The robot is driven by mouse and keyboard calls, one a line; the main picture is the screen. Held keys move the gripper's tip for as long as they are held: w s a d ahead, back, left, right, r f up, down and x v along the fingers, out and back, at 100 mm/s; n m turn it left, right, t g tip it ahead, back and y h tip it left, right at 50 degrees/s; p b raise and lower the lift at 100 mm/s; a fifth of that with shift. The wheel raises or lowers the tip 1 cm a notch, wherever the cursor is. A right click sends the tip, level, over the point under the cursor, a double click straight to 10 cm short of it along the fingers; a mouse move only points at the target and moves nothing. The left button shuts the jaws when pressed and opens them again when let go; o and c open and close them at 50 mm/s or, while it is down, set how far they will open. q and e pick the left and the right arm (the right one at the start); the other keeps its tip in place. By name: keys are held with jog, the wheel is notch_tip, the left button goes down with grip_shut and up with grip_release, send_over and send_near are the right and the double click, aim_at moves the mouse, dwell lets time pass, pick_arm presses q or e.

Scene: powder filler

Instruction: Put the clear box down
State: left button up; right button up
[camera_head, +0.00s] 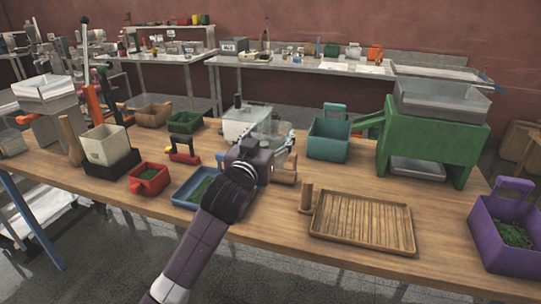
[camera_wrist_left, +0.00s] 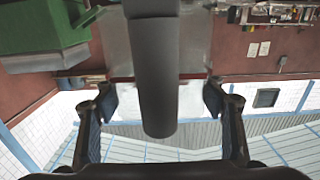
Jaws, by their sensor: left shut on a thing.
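My left gripper (camera_head: 278,142) reaches over the middle of the wooden table in the head view. Its fingers are shut on the clear box (camera_head: 268,127), a see-through container largely hidden behind the gripper. In the left wrist view, the gripper's two fingers (camera_wrist_left: 159,100) stand at either side, and the see-through wall of the clear box shows faintly between them behind a dark grey cylinder. Whether the box touches the table cannot be told. My right gripper is not in view.
A whitish box (camera_head: 240,121) is close behind the gripper. A slatted wooden tray (camera_head: 362,222) lies front right. A green stand (camera_head: 428,145) is further right. Bare tabletop shows between them.

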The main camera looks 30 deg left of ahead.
pick_arm(q)
jog(key=shift+r, duration=0.85)
jog(key=s+d+f+m+h, duration=0.2)
jog(key=s+d+f, duration=0.5)
jog(key=f, duration=0.4)
jog(key=s+d+f+h, duration=0.1)
jog(key=s+d+f, duration=0.4)
jog(key=s+d, duration=0.3)
jog(key=s, duration=0.4)
jog(key=shift+d+f+h, duration=0.15)
jog(key=shift+d+h, duration=0.1)
jog(key=shift+h, duration=0.15)
